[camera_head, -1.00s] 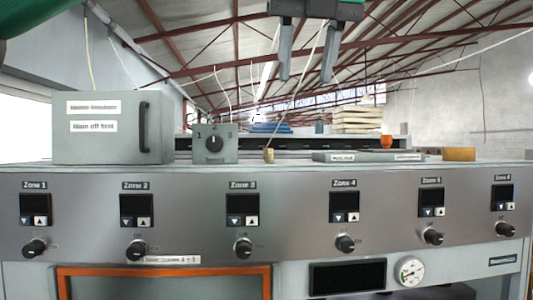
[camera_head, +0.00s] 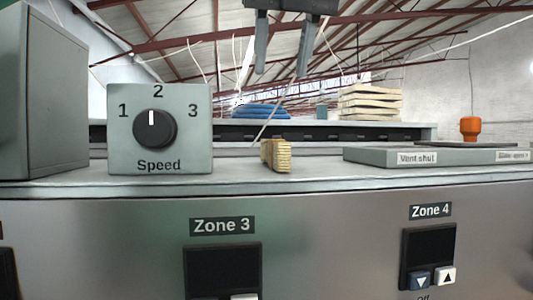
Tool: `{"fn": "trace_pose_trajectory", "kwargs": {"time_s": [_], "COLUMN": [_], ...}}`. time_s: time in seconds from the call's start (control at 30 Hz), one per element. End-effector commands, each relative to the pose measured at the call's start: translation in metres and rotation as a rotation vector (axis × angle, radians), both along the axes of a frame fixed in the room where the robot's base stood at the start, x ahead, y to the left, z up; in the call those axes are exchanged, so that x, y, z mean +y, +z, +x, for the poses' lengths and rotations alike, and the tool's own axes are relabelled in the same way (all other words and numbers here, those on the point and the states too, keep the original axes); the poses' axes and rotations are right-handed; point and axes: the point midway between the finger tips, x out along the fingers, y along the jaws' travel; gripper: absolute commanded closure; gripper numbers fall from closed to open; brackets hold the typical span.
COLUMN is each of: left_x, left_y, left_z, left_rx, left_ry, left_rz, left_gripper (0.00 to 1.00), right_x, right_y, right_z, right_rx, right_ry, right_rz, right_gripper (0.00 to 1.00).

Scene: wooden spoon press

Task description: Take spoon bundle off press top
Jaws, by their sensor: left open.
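The spoon bundle (camera_head: 276,155) is a small tan bundle on the light grey press top (camera_head: 240,177), near its front edge. It lies between the speed dial box and the flat vent panel. My left gripper (camera_head: 281,75) hangs in from the top of the view. Its two dark fingers point down, open and apart, above the bundle in the picture. Nothing shows between them, and the fingers do not touch the bundle. How far in depth they are from it I cannot tell. My right gripper is not in view.
The speed dial box (camera_head: 159,129) stands left of the bundle, with a tall grey box (camera_head: 43,95) beyond it. The flat vent panel (camera_head: 430,156) and orange knob (camera_head: 469,127) are to the right. A blue stack (camera_head: 262,111) and pale slats (camera_head: 372,103) are behind.

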Motion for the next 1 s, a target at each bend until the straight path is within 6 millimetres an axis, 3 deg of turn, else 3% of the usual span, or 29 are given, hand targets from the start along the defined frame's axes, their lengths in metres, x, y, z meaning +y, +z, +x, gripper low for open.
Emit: {"fn": "trace_pose_trajectory", "kwargs": {"time_s": [0.3, 0.5, 0.73, 1.0], "left_x": [0.005, 0.008, 0.009, 0.010], "left_y": [-0.037, -0.063, -0.074, -0.100], "left_z": [0.023, 0.040, 0.046, 0.058], "left_rx": [0.003, 0.002, 0.000, 0.003], "left_ry": [0.000, -0.001, 0.001, 0.000], "left_rz": [0.003, 0.003, 0.001, 0.003], "left_gripper": [0.58, 0.58, 0.58, 0.58], "right_x": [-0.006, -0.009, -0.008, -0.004], "right_y": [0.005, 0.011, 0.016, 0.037], "right_z": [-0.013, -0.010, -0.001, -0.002], "right_rx": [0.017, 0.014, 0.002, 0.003], "right_ry": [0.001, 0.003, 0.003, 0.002], "right_rz": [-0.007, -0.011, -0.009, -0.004], "right_gripper": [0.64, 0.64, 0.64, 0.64]}}
